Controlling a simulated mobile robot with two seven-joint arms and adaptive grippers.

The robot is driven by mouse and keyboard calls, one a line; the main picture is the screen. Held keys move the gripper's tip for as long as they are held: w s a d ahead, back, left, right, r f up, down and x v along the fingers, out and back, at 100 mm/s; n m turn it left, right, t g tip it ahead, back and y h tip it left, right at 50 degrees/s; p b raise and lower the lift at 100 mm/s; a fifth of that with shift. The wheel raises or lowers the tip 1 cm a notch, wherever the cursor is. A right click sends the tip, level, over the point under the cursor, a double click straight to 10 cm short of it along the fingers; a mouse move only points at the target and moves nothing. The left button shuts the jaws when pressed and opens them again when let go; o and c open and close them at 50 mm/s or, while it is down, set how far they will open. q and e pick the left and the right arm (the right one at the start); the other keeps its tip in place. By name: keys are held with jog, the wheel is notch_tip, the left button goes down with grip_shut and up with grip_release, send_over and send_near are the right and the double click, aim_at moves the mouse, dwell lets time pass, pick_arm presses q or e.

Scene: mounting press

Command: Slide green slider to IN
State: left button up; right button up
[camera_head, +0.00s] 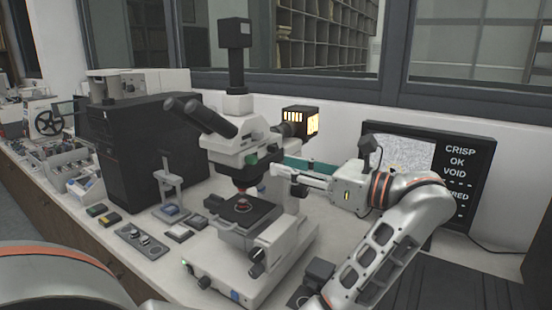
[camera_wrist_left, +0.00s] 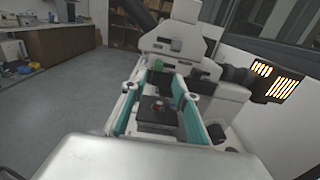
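The green slider (camera_head: 251,159) is a small green piece on the white microscope head, above the stage. A green piece on the microscope's white body also shows in the left wrist view (camera_wrist_left: 176,44). My left gripper (camera_head: 281,168) is at the right side of the microscope, its arm reaching in from the picture's right. In the left wrist view its teal-padded fingers (camera_wrist_left: 168,88) are spread apart with nothing held between them. They point towards the microscope near the green piece; contact cannot be told. My right gripper is not in view.
The black stage (camera_head: 243,210) carries a small red-topped piece below the objective. A lit lamp box (camera_head: 302,121) sticks out at the back. A black computer case (camera_head: 150,140) stands left, and a monitor (camera_head: 465,170) right. Small trays (camera_head: 142,241) lie at the front left.

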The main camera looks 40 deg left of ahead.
aim_at(256, 159)
pick_arm(q)
jog(key=a, duration=0.2)
jog(key=a+p, duration=0.1)
jog(key=a, duration=0.2)
jog(key=s+a, duration=0.1)
jog(key=a, duration=0.1)
jog(key=shift+a, duration=0.2)
